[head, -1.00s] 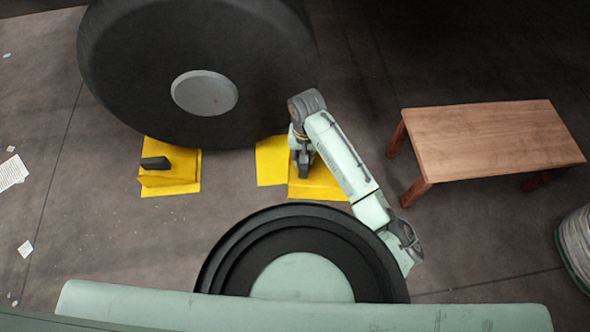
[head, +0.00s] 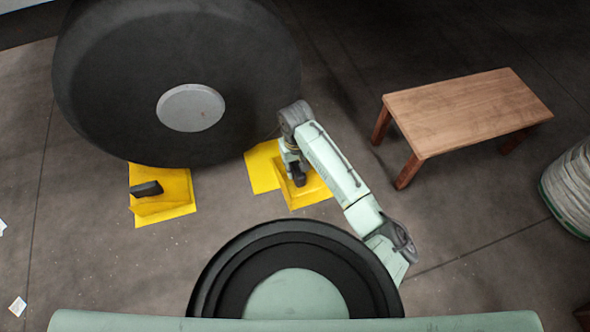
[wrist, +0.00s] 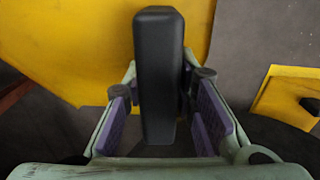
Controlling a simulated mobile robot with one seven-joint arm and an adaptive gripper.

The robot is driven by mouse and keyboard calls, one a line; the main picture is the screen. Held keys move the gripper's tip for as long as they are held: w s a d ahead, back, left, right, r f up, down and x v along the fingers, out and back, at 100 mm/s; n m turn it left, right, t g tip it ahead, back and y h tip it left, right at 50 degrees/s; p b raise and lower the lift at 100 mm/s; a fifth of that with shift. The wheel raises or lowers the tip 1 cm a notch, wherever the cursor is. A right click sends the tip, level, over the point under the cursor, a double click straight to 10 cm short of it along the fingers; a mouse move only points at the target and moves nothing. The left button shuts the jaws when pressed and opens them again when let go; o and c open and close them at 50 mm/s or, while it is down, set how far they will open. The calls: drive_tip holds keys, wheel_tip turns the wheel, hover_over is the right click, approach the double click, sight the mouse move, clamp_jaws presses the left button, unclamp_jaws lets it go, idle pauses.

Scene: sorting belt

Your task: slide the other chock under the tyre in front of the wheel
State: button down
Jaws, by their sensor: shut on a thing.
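A large dark tyre (head: 100,90) with a grey hub (head: 190,108) stands at the upper left of the head view. One yellow chock (head: 170,195) with a black handle (head: 146,189) sits on the floor at the tyre's lower left. The other yellow chock (head: 312,193) is on the floor at the tyre's lower right. My gripper (head: 296,172) is shut on its black handle, which stands between the fingers in the wrist view (wrist: 160,75). The fingers and arm hide part of this chock. I cannot tell whether it touches the tyre.
Paper scraps lie at far left. The floor between bench and arm is clear.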

drive_tip(key=w+f+n+b, duration=0.1)
drive_tip(key=f+n, duration=0.2)
drive_tip(key=n, duration=0.1)
drive_tip(key=w+f+n+b, duration=0.2)
drive_tip(key=f+n, duration=0.1)
drive_tip(key=n, duration=0.2)
drive_tip(key=w+f+n+b, duration=0.2)
drive_tip(key=f+n, duration=0.1)
drive_tip(key=n, duration=0.2)
drive_tip(key=shift+f, duration=0.1)
drive_tip(key=n, duration=0.1)
drive_tip(key=w+f+n+b, duration=0.1)
drive_tip(key=n, duration=0.1)
drive_tip(key=shift+f, duration=0.3)
wheel_tip(320, 180, down, 9)
drive_tip(key=b, duration=1)
drive_tip(key=w+a+b, duration=0.4)
drive_tip(key=w+b, duration=0.5)
drive_tip(key=w, duration=0.4)
drive_tip(key=shift+a+n, duration=0.15)
drive_tip(key=shift+n, duration=0.15)
drive_tip(key=shift+w, duration=0.1)
drive_tip(key=shift+s+a+f+p, duration=0.2)
drive_tip(key=shift+a+p, duration=0.25)
drive_tip(key=shift+a, duration=0.2)
drive_tip(key=shift+f, duration=0.35)
drive_tip(key=c, duration=1.2)
unclamp_jaws()
drive_tip(key=shift+c, duration=0.2)
